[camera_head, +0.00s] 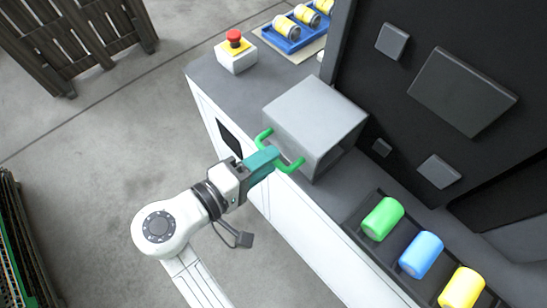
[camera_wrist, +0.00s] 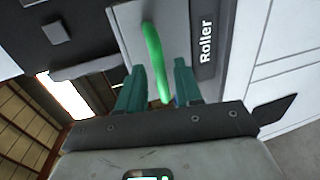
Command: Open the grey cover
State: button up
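The grey cover (camera_head: 315,115) is a box-shaped hood on the dark top of a white cabinet, and it looks closed. A green bar handle (camera_head: 291,164) sticks out from its front. In the wrist view the cover's front (camera_wrist: 188,18) fills the upper middle, with a "Roller" label beside the green handle (camera_wrist: 155,55). My gripper (camera_head: 268,157) is at the handle, its teal fingers on either side of the bar. In the wrist view my gripper (camera_wrist: 160,82) shows a small gap between each finger and the handle. Whatever is under the cover is hidden.
A red emergency button (camera_head: 234,39) stands behind the cover. A blue tray (camera_head: 293,36) of yellow rollers is at the back. Green (camera_head: 383,219), blue (camera_head: 421,254) and yellow (camera_head: 462,288) rollers lie in a dark rack at right. A dark panel rises behind.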

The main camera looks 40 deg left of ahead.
jog(key=shift+x, duration=1.15)
jog(key=shift+c, duration=0.4)
grip_shut()
